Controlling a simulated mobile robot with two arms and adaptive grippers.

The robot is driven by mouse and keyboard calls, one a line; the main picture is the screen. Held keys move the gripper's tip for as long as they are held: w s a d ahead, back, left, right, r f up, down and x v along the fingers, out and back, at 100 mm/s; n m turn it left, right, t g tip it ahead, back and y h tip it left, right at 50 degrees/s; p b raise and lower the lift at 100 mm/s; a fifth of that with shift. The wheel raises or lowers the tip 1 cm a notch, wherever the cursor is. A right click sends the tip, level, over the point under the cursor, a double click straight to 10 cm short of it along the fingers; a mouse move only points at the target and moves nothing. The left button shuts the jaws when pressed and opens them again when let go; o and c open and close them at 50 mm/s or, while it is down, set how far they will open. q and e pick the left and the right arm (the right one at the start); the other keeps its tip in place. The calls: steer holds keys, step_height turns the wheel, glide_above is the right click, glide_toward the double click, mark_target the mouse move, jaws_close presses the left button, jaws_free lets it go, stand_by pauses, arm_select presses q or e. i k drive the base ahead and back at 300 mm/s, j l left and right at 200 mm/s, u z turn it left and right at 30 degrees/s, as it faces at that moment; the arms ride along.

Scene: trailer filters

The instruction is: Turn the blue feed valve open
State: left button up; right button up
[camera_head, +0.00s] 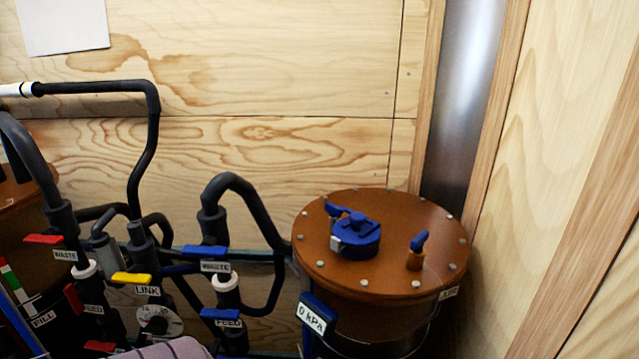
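The blue feed valve handle (220,314) is at the lower middle, with a white FEED label (228,323) just below it. The lever lies nearly level, across the dark upright pipe it sits on. A white collar (225,284) is on the pipe above it. Neither of my grippers is in view, and nothing is touching the feed handle.
A brown round-lidded tank (385,275) with blue fittings stands right, with a 0 kPa display (314,316) beside it. Left are a red waste handle (44,239), a yellow link handle (131,279) and black hoses. A pinkish striped cloth (165,349) lies at the bottom edge.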

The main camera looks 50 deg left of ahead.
mark_target(221, 313)
steer(key=u, duration=2.35)
